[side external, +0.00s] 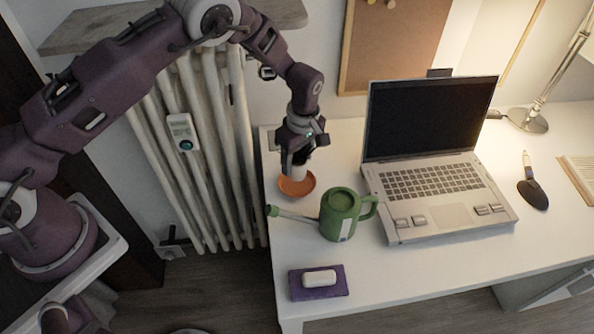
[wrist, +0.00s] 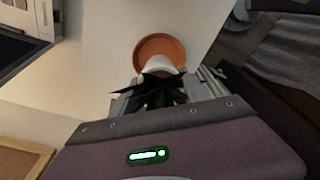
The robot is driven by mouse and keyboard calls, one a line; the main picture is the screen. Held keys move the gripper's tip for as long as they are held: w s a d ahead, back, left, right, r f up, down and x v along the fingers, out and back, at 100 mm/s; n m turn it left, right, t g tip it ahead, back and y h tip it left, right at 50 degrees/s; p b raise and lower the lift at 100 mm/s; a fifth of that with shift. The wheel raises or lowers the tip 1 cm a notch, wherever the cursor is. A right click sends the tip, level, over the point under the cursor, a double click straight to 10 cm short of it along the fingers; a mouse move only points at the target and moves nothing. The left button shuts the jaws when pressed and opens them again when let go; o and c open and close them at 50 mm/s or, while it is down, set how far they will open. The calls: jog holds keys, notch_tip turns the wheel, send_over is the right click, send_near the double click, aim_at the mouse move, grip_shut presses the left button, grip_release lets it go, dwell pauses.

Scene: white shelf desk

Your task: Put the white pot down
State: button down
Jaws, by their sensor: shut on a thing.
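The white pot (side external: 299,172) is held upright in my gripper (side external: 298,156), over or on an orange-brown saucer (side external: 297,188) near the left edge of the desk. In the wrist view, the pot (wrist: 155,63) shows as a pale rounded shape against the saucer (wrist: 160,44), with dark spiky leaves (wrist: 158,90) in front of it. My gripper (wrist: 165,85) is shut on the pot. I cannot tell whether the pot's base touches the saucer. The fingertips are mostly hidden.
A green watering can (side external: 340,214) stands just right of the saucer, its spout pointing left. An open laptop (side external: 430,185) fills the desk's middle. A purple block with a white item (side external: 319,278) lies at the front left. A radiator (side external: 200,140) stands left of the desk.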

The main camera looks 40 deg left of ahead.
aim_at(297, 170)
jog(key=shift+f, duration=1.8)
jog(key=shift+f, duration=0.1)
jog(key=c, duration=0.6)
grip_release()
jog(key=shift+o, duration=0.2)
